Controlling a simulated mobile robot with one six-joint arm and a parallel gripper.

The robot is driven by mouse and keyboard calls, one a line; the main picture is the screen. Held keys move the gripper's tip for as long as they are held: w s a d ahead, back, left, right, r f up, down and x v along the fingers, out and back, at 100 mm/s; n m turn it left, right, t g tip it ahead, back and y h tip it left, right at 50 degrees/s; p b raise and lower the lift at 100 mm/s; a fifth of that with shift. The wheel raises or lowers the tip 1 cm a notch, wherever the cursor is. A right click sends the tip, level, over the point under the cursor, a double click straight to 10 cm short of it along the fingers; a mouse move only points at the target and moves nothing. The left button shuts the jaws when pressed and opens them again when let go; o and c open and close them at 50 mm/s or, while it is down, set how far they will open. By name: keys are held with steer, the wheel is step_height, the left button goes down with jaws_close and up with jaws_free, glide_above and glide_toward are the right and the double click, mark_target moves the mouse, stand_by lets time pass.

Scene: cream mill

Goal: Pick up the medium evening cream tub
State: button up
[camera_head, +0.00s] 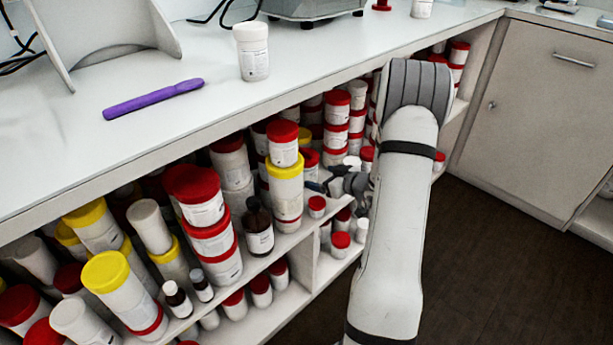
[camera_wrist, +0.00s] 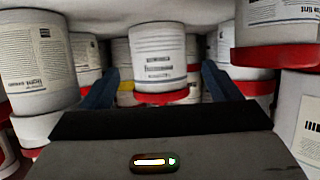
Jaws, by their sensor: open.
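My gripper (camera_head: 335,184) reaches in under the counter, among the stacked tubs on the shelf. In the wrist view its two blue fingers (camera_wrist: 158,85) are apart. A white labelled tub (camera_wrist: 160,55) shows in the gap between them, farther in, with a red band at its foot; no touch is visible. Label words are too small to read, so I cannot tell which tub is the evening cream. A larger white tub (camera_wrist: 38,62) stands left of the fingers. In the head view my arm hides part of the shelf.
A yellow-lidded tub (camera_head: 284,185) with a red-lidded tub on top stands left of my gripper. A brown bottle (camera_head: 258,228) stands nearby. Red-lidded tubs (camera_head: 335,115) are stacked behind. The white counter (camera_head: 330,45) is close above. Dark floor (camera_head: 490,260) is clear at right.

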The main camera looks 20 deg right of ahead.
mark_target(314, 173)
steer(key=shift+b+x, duration=1.5)
steer(key=shift+x, duration=1.3)
steer(key=shift+d+r, duration=0.1)
steer(key=shift+r, duration=0.05)
steer(key=c, duration=0.9)
steer(key=shift+c, duration=0.5)
steer(key=shift+r, duration=0.2)
